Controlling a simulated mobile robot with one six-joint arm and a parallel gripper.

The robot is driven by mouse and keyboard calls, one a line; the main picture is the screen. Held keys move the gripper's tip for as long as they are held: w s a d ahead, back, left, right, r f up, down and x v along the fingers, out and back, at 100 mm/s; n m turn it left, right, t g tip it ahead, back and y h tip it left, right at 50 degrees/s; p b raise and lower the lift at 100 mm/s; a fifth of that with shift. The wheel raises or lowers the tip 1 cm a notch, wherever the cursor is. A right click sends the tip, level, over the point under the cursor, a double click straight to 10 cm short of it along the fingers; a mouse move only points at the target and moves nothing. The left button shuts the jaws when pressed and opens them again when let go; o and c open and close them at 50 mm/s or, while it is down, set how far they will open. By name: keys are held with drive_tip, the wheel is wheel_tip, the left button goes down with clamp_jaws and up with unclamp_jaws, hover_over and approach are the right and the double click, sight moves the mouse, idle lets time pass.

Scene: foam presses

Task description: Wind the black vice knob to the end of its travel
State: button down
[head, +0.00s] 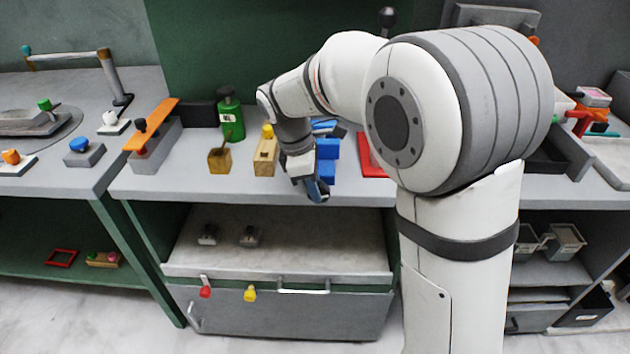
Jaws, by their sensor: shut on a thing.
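A blue vice (327,160) stands near the front edge of the grey bench, partly hidden behind my arm. My gripper (314,188) points down at the vice's front left side, at the bench edge. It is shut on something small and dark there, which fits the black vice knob. The fingers hide most of the knob, so its turn and how far the vice jaws are apart cannot be made out.
A wooden block with a yellow knob (266,150), a small wooden pot (219,160) and a green bottle (231,115) stand left of my gripper. A red tray (374,168) lies to the right.

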drive_tip(key=c, duration=1.2)
unclamp_jaws()
drive_tip(key=shift+c, duration=0.2)
drive_tip(key=p+v, duration=0.1)
drive_tip(key=v, duration=0.6)
drive_tip(key=shift+r, duration=0.4)
drive_tip(key=shift+a, duration=0.15)
